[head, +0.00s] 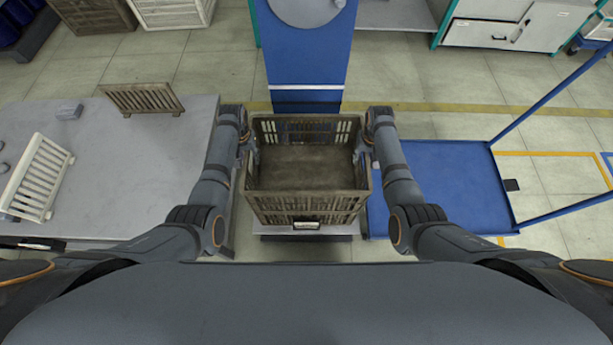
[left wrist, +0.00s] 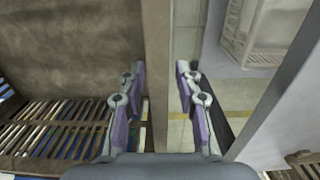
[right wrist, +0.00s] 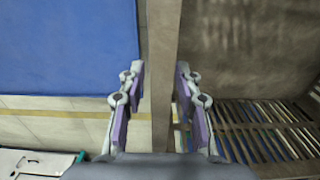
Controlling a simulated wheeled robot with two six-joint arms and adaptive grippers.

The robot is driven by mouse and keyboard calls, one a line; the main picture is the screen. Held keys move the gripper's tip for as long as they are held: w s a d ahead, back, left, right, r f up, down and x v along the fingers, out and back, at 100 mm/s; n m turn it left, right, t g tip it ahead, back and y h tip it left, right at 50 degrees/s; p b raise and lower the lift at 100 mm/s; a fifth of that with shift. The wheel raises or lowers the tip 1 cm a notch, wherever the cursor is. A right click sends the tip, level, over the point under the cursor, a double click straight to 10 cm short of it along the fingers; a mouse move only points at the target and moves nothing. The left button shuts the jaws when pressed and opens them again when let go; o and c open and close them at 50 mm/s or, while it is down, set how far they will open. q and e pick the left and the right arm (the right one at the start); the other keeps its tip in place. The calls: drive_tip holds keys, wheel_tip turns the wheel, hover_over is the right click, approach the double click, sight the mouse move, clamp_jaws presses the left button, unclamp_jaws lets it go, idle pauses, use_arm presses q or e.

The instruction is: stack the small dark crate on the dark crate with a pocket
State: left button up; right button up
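A dark brown slatted crate (head: 306,205) stands upright in the middle of the head view, open at the top, apparently empty. A small pale-edged pocket (head: 306,226) shows low on its near side. I cannot tell whether one crate or two stacked ones stand here. My left gripper (head: 247,150) is at its left wall; in the left wrist view its open fingers (left wrist: 160,75) straddle the wall's rim (left wrist: 156,40) with gaps. My right gripper (head: 366,152) is at the right wall; its open fingers (right wrist: 160,75) straddle that rim (right wrist: 163,35). A smaller brown slatted piece (head: 141,98) stands on the left table.
The grey table (head: 130,185) at left also carries a white slatted piece (head: 38,178) and a small grey block (head: 69,111). A blue platform cart (head: 445,185) stands at right, its deck bare. A blue column (head: 306,55) rises behind the crate.

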use_arm(q)
wheel_tip(320, 180, up, 12)
use_arm(e)
wheel_tip(320, 180, up, 12)
idle(0.8)
use_arm(q)
drive_tip(key=shift+f, duration=0.1)
